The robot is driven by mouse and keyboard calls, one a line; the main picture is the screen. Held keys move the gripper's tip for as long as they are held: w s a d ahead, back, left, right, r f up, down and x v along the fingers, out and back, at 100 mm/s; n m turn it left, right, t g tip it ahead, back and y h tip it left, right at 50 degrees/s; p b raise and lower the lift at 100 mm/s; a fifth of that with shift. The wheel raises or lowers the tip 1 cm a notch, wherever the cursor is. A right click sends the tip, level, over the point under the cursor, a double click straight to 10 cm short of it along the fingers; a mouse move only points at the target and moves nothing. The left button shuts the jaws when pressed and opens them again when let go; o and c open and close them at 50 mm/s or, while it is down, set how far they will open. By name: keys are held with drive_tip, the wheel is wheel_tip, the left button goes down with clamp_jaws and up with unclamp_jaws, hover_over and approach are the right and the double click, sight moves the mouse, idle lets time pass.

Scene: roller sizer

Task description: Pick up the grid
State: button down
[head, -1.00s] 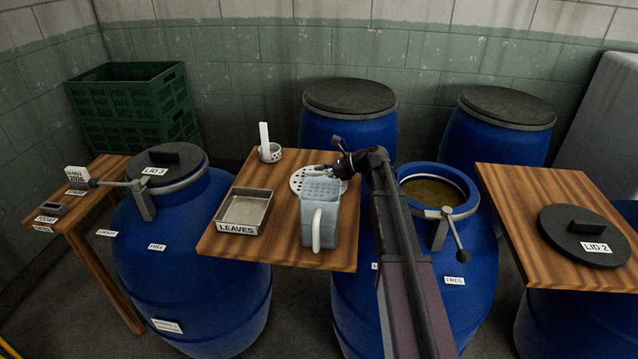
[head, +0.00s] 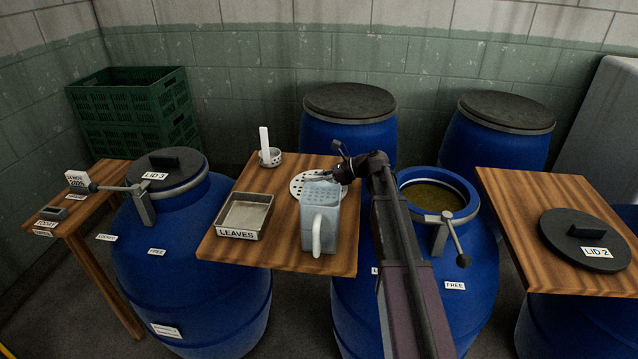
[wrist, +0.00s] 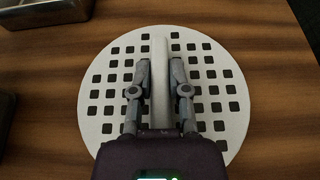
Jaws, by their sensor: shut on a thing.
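The grid is a round white disc with rows of square holes and a raised bar across its middle. It lies on the wooden board between the barrels, partly hidden behind the jug and my gripper in the head view (head: 297,185). The head view shows my gripper (head: 335,177) coming in from the right. I cannot tell whether the grid touches the board or is slightly raised.
A pale blue jug (head: 320,222) stands close in front of the grid. A metal tray marked LEAVES (head: 238,233) is to the left. A small perforated cup with an upright white handle (head: 270,157) stands behind. An open barrel (head: 437,197) is to the right.

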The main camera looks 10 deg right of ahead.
drive_tip(key=shift+r, duration=0.1)
wheel_tip(320, 180, up, 10)
drive_tip(key=p, duration=1)
